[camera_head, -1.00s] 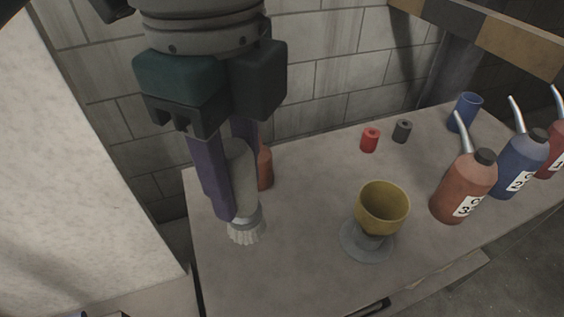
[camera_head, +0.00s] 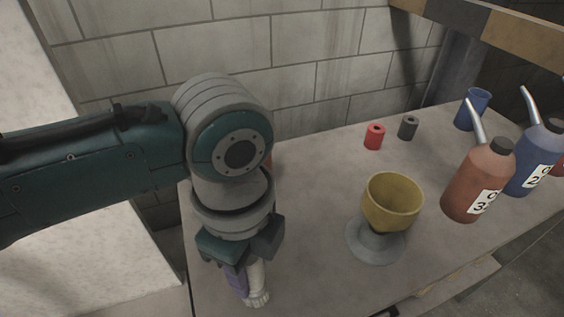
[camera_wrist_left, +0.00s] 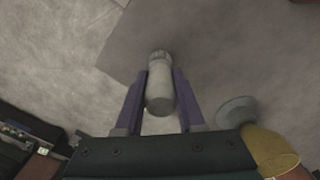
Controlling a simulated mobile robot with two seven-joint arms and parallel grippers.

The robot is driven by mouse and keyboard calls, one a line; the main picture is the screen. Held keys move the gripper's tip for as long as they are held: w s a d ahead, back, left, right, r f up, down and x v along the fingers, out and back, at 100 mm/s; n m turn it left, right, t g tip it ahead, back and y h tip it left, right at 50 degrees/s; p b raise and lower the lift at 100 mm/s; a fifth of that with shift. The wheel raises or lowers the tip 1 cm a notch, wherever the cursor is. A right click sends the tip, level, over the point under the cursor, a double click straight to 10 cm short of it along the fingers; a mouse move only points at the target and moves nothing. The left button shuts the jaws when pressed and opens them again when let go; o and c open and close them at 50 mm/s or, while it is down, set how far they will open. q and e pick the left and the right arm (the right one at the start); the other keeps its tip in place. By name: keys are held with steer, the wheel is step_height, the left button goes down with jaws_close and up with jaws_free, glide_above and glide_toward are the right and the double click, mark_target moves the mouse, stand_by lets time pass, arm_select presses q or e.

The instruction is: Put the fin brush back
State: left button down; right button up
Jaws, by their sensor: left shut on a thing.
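The fin brush (camera_head: 257,283) has a pale grey-white handle and a ribbed, lighter end. My left gripper (camera_head: 246,282) is shut on it near the left front of the table, with the ribbed end pointing down and toward the front. In the left wrist view the brush (camera_wrist_left: 160,88) lies between the two purple fingers of the left gripper (camera_wrist_left: 160,100). I cannot tell whether the ribbed end touches the table. My right gripper is not in view.
A yellow cup (camera_head: 391,203) sits on a grey round base (camera_head: 377,243) to the right. The table's middle (camera_head: 310,200) is clear.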

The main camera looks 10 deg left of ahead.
arm_select(q)
steer(key=shift+f, duration=0.2)
steer(key=c, duration=0.5)
jaws_free()
step_height(320, 180, up, 12)
steer(key=p, duration=0.4)
steer(key=shift+r, duration=0.15)
steer(key=s+d+f+n+t+h, duration=0.1)
steer(key=s+d+n+t+h, duration=0.15)
steer(key=s+n, duration=0.4)
steer(key=s+a+n, duration=0.2)
steer(key=a+n, duration=0.2)
steer(key=s+a+n+y, duration=0.1)
steer(key=a+n, duration=0.2)
steer(key=a, duration=0.1)
steer(key=s+a+n+t+y, duration=0.1)
steer(key=s+a+n, duration=0.1)
steer(key=a+n, duration=0.1)
steer(key=shift+s+a+r+n, duration=0.1)
steer(key=shift+s+a+n, duration=0.3)
steer(key=shift+n, duration=0.45)
